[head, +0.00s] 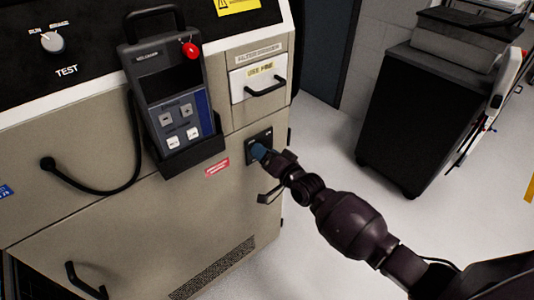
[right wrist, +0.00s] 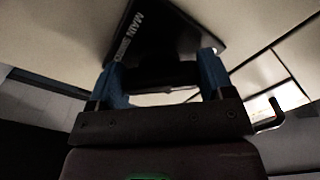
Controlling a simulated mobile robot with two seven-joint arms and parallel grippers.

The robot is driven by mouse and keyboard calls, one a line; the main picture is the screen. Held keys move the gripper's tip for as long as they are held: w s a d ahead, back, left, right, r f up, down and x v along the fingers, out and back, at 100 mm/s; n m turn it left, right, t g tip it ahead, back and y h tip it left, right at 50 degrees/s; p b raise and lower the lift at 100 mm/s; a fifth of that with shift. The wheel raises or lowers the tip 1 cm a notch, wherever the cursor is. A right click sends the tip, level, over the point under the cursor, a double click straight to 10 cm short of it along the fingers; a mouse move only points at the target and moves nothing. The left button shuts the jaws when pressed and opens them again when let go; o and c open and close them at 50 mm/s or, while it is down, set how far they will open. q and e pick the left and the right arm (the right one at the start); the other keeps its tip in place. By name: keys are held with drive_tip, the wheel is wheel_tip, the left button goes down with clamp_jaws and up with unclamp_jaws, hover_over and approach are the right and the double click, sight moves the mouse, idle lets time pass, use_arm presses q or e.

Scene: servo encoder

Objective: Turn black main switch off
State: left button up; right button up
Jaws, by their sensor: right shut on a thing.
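The black main switch plate (head: 265,135) is on the beige cabinet's front near its right edge, below the drawer. In the right wrist view its plate (right wrist: 145,32) shows part of the white lettering "MAIN SWITCH". My right gripper (head: 259,150) is at the switch, with blue fingertips against the plate area. In the right wrist view the gripper (right wrist: 162,72) has a blue finger on each side of the dark switch knob (right wrist: 165,78) and is shut on it. The knob is in shadow there and hidden by the gripper in the head view, so I cannot tell its setting. My left gripper is not in view.
A handheld control unit (head: 172,100) with a red button hangs in a holder left of the switch, its cable looping down. A drawer (head: 258,80) with a black handle is above. A black cart (head: 410,115) stands at the right. Open floor lies between cart and cabinet.

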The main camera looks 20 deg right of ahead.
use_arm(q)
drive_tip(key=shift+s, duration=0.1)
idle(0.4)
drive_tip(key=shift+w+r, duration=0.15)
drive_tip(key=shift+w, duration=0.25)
use_arm(e)
drive_tip(key=o, duration=0.9)
use_arm(q)
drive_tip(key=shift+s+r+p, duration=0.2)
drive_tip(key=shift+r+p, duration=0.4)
drive_tip(key=shift+p, duration=0.15)
use_arm(e)
drive_tip(key=v, duration=1.1)
drive_tip(key=shift+n, duration=0.3)
